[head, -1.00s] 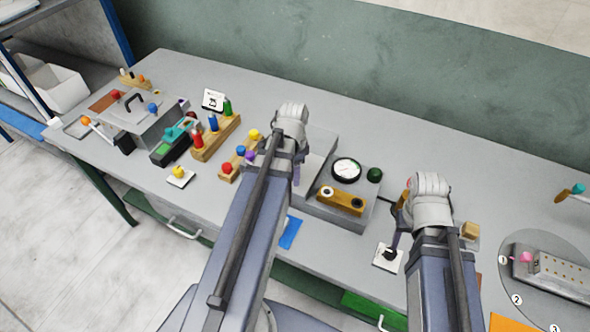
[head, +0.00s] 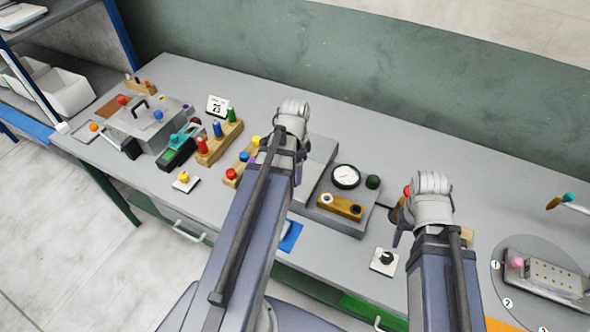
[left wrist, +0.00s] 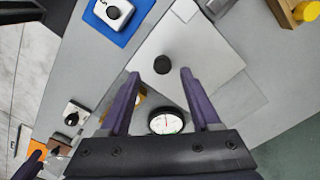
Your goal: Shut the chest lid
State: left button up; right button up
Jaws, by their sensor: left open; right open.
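A grey box with a dark arched handle on top (head: 128,124) stands at the far left of the table in the head view; I cannot tell surely whether it is the chest or whether its lid is open. A grey square panel with a black knob (left wrist: 200,70) lies beyond my left gripper in the left wrist view. My left gripper (left wrist: 160,73) is open and empty, its fingers apart over that panel; in the head view my arm mostly hides it. My right gripper (head: 399,228) is open above the table, right of the gauge box, its fingers partly hidden.
A box with a round gauge (head: 346,176) stands mid-table. A black dial plate (head: 384,261) is near the front edge; a numbered turntable (head: 497,292) is at right.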

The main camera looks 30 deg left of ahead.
pick_arm(q)
jog(key=shift+r+p, duration=1.05)
jog(key=shift+r, duration=0.5)
pick_arm(e)
notch_tip(320, 180, up, 3)
pick_arm(q)
jog(key=shift+d+f, duration=0.15)
jog(key=s+d+f+n+b, duration=0.1)
jog(key=s+d+f+b, duration=0.1)
jog(key=d, duration=0.6)
jog(key=s+d+f+n+b, duration=0.2)
jog(key=d+f+b, duration=0.1)
jog(key=d, duration=0.4)
jog(key=s+d+f+n+y+b, duration=0.1)
jog(key=s+d+f+b, duration=0.1)
jog(key=d, duration=0.6)
jog(key=shift+s+d+f+n+b, duration=0.2)
jog(key=shift+s+d+n+b, duration=0.1)
jog(key=shift+b, duration=0.15)
pick_arm(e)
notch_tip(320, 180, down, 8)
